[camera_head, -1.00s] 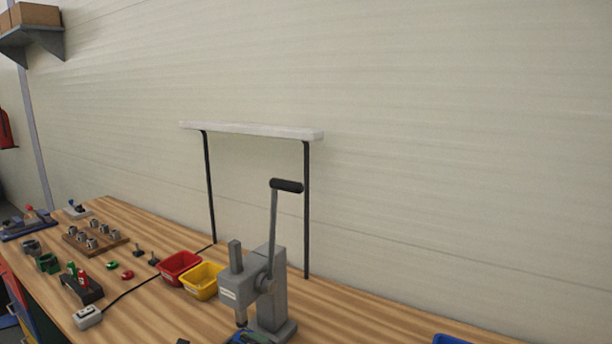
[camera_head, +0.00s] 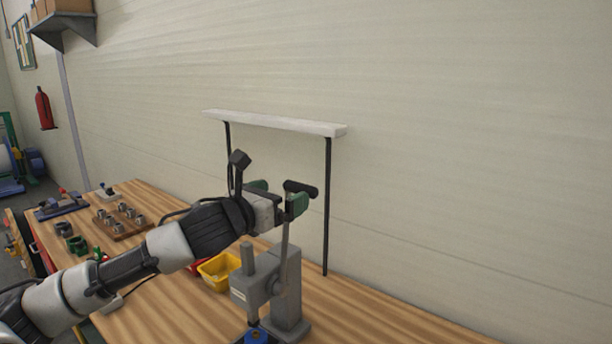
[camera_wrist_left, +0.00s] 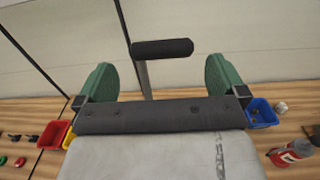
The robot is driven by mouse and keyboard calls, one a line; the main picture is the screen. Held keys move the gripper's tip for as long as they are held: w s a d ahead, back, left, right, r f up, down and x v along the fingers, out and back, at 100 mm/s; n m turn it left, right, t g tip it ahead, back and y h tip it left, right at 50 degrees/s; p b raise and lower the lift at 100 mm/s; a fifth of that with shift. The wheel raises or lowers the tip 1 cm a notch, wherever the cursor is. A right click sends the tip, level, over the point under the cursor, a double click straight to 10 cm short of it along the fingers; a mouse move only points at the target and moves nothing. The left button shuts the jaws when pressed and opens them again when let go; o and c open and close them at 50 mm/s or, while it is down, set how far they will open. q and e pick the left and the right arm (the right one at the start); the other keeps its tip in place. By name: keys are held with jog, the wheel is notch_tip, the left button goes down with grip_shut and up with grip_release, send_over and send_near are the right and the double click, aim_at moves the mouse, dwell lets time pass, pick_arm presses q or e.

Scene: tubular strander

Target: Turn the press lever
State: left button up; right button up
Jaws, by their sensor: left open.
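The press lever (camera_head: 285,238) is a grey rod that stands nearly upright on the grey press (camera_head: 288,290) and ends in a black cross grip (camera_head: 300,187). My left gripper (camera_head: 277,194) is at the lever's top, just below the grip in the head view. Its green fingers are open. In the left wrist view the black grip (camera_wrist_left: 162,48) and part of the rod (camera_wrist_left: 145,78) show between the two spread fingers (camera_wrist_left: 160,80), apart from both. The lower rod is hidden there by the gripper body. My right gripper is not in view.
A yellow bin (camera_head: 218,272) stands left of the press, partly behind my left arm. A lamp frame (camera_head: 275,122) on black posts rises behind the lever. A blue bin (camera_wrist_left: 262,112) and a red-grey object (camera_wrist_left: 292,152) lie right in the wrist view.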

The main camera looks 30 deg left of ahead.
aim_at(298, 186)
pick_arm(q)
jog(key=w+p, duration=0.1)
jog(key=w, duration=0.1)
jog(key=w+p, duration=0.1)
jog(key=w, duration=0.2)
jog(key=w+p, duration=0.1)
jog(key=w, duration=0.1)
jog(key=shift+w+d+r+p, duration=0.1)
jog(key=shift+w+d+p, duration=0.2)
jog(key=shift+d, duration=0.1)
jog(key=shift+w, duration=0.5)
